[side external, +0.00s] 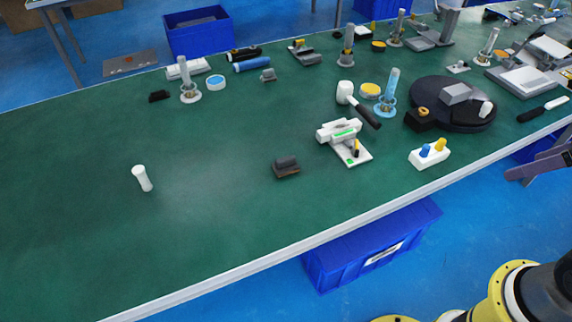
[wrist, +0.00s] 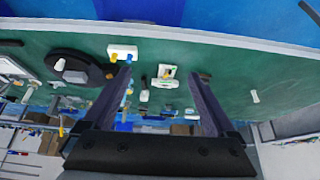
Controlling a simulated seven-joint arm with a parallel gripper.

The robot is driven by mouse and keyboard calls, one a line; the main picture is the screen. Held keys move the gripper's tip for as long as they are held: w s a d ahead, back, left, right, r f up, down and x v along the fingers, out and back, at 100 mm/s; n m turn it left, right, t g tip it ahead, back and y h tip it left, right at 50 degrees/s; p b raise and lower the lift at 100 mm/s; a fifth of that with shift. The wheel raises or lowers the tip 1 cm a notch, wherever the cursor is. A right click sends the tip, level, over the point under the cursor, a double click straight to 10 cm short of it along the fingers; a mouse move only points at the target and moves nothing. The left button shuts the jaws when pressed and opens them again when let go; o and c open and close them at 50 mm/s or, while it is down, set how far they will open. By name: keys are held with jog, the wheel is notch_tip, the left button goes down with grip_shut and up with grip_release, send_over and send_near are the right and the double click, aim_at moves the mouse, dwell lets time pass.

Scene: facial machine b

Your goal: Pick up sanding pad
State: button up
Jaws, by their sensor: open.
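A small dark block with a grey top and brownish base, which looks like the sanding pad (side external: 286,167), lies flat on the green table (side external: 215,215). In the wrist view a small dark shape beside the right finger's tip, probably the same pad (wrist: 205,77), is partly covered by that finger. My gripper (wrist: 159,72) is open with nothing between its fingers, well away from the table. In the side view only part of a dark purple finger, apparently mine, shows at the right edge, off the table's front edge.
A white device with green marks (side external: 345,140) stands right of the pad, with a black-handled mallet (side external: 358,103) behind it. A white block with blue and yellow knobs (side external: 429,153) and a black turntable (side external: 462,110) are farther right.

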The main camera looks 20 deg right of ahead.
jog(key=w+a+r+m+y, duration=0.2)
jog(key=w+a+r+m, duration=0.2)
jog(key=w+r+m, duration=0.7)
jog(key=m+g+y, duration=0.2)
jog(key=m+g, duration=0.3)
jog(key=m, duration=0.3)
send_over(287, 158)
jog(key=d, duration=0.2)
notch_tip(287, 158, down, 33)
jog(key=shift+r, duration=0.1)
jog(key=shift+x, duration=2.95)
